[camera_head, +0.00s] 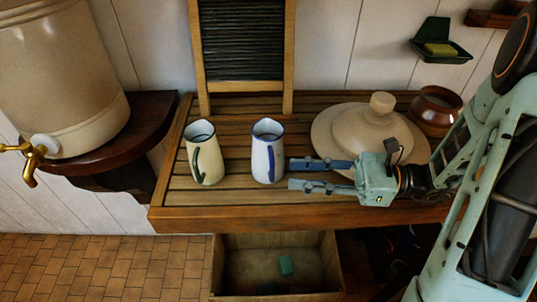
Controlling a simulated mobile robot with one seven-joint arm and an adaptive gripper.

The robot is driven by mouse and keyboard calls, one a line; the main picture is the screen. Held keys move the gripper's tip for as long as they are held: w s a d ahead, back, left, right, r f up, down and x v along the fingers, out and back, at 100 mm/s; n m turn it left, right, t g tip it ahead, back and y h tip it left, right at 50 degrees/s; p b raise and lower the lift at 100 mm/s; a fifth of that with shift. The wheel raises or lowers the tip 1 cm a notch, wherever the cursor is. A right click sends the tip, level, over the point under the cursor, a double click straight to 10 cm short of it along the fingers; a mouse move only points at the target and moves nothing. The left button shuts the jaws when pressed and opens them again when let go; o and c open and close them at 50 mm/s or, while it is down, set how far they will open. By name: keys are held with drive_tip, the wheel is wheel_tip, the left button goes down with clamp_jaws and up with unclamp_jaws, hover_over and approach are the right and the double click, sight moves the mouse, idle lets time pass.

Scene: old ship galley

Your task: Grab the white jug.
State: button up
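The white jug (267,153) has a blue rim and a blue handle and stands upright on the slatted wooden counter (330,214). My gripper (292,174) comes in from the right with its two blue-grey fingers pointing left. The fingers are apart with nothing seen between them. Their tips are close to the right side of the jug's lower half; I cannot tell whether they touch it. The jug's handle is on the side facing the camera.
A cream jug (203,155) with a dark handle stands just left of the white jug. A washboard (243,50) leans behind. A pale round lid (340,137) and brown pot (435,106) are at right. An open crate (325,258) sits below the counter.

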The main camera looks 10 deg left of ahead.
drive_tip(key=a, duration=0.3)
drive_tip(key=a+p, duration=0.1)
drive_tip(key=a, duration=0.1)
drive_tip(key=shift+s+f, duration=0.2)
drive_tip(key=shift+s, duration=0.15)
clamp_jaws()
